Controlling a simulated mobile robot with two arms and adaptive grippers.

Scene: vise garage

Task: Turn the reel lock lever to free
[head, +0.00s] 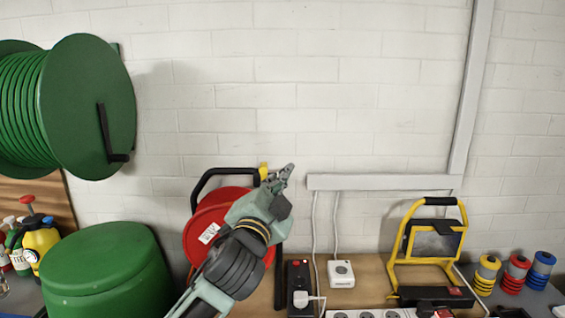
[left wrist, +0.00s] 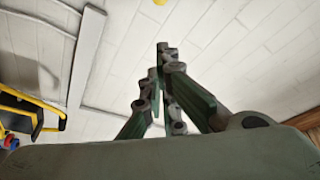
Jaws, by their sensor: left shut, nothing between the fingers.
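The red cable reel (head: 207,222) stands on the bench in a black tubular frame (head: 228,172). A small yellow part, which looks like the lock lever (head: 263,170), sits at the top right corner of this frame. My left gripper (head: 287,173) is shut and empty, just right of the yellow part in the head view. I cannot tell if they touch there. In the left wrist view the shut fingertips (left wrist: 163,48) point at the wall, and a bit of yellow (left wrist: 160,2) shows apart from them at the top edge. My left arm hides much of the reel. My right gripper is not in view.
A large green hose reel (head: 88,100) hangs at upper left, above a green container (head: 108,270). Right of my gripper are a white socket box (head: 341,273), power strips (head: 300,285) and a yellow work lamp (head: 428,245). The wall above is clear.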

